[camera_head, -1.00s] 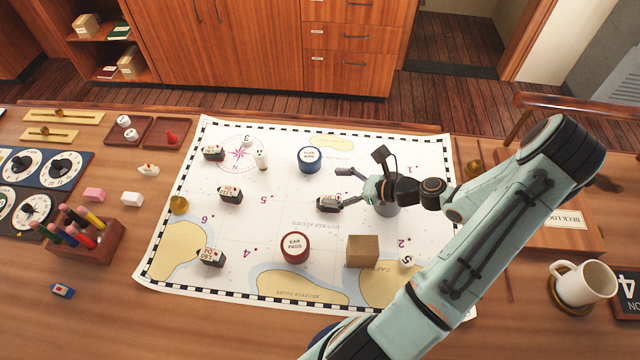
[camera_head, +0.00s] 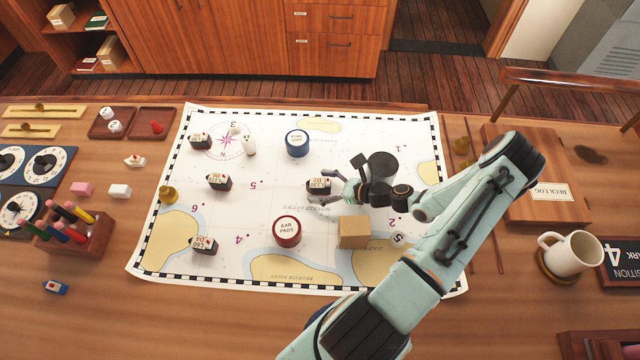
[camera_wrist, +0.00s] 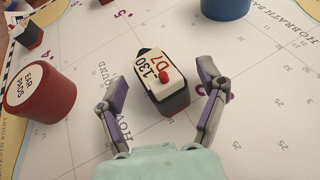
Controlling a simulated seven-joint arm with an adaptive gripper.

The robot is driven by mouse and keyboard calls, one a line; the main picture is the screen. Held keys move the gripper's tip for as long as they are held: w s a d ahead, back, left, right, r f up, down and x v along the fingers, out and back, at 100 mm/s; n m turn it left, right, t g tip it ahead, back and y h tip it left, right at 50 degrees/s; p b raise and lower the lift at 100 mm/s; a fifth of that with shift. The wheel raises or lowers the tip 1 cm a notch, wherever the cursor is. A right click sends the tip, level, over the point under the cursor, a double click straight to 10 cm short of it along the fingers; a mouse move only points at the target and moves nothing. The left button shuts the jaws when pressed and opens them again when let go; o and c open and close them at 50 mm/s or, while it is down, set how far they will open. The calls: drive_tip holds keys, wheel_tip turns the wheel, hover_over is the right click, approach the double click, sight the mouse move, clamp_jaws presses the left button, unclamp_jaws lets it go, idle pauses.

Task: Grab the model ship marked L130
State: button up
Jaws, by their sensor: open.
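A small model ship (camera_wrist: 162,80) with a dark hull, white top and red knob lies between my fingertips in the wrist view. Its top reads "-130" and "D7"; the first character is not clear. In the head view the same ship (camera_head: 318,185) sits on the chart at the fingertips. My gripper (camera_head: 330,188) is open around it, also seen in the wrist view (camera_wrist: 165,95), with a gap on each side. Other similar ships stand on the chart: one at upper left (camera_head: 200,141), one at middle left (camera_head: 218,181), one at lower left (camera_head: 203,245).
A red ear pads tin (camera_head: 287,232) and a tan block (camera_head: 354,232) stand near my gripper, and a blue tin (camera_head: 297,143) is farther back.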

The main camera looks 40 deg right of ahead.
drive_tip(key=shift+w, duration=0.1)
drive_tip(key=c, duration=1.3)
